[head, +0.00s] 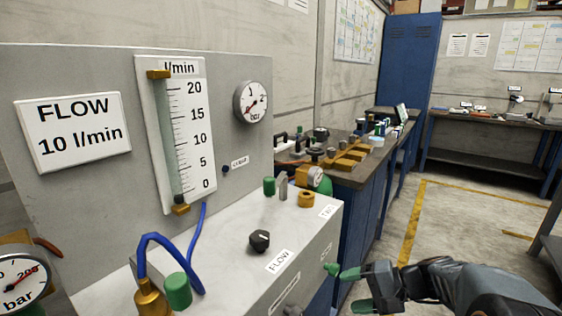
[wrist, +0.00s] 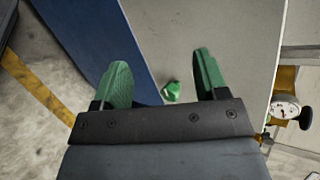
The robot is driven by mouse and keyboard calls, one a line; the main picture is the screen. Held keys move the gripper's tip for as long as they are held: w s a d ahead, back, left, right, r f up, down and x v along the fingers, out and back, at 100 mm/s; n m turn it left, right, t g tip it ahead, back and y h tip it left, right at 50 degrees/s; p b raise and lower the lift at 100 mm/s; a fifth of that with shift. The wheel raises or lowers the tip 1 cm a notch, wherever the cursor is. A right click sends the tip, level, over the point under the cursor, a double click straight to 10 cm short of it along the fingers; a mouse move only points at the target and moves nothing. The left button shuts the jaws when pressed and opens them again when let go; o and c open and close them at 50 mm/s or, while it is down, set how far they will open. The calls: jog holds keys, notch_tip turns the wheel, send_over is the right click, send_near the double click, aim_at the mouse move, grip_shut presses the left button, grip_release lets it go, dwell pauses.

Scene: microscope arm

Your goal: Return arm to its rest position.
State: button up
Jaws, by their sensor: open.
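My gripper (head: 355,289) is at the lower right in the head view, at the end of my dark grey arm, which comes in from the right edge. Its two green fingers are apart, with nothing seen held between them. In the wrist view my gripper (wrist: 163,70) also shows open. A small green knob (wrist: 171,92) on the panel's side face appears between the fingers there. In the head view the green knob (head: 331,269) is just left of the upper finger; I cannot tell whether they touch.
The grey flow panel (head: 97,192) with its gauge (head: 251,102) fills the left. A blue-sided workbench (head: 355,178) with valves and fittings stands behind it. A blue cabinet (head: 408,66) is at the back. Open floor (head: 450,225) with yellow lines lies at the right.

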jog(key=s+r+n+h+p, duration=0.3)
jog(key=s+r+h+p, duration=0.2)
jog(key=r+p, duration=0.6)
jog(key=s+a+r+n+h+p, duration=0.1)
jog(key=s+r+n+h+p, duration=0.3)
jog(key=r+p, duration=0.7)
jog(key=r+h, duration=0.1)
jog(key=h, duration=0.1)
jog(key=shift+s+r+h, duration=0.2)
jog(key=shift+s+h, duration=0.15)
jog(key=shift+h, duration=0.05)
jog(key=shift+f, duration=0.1)
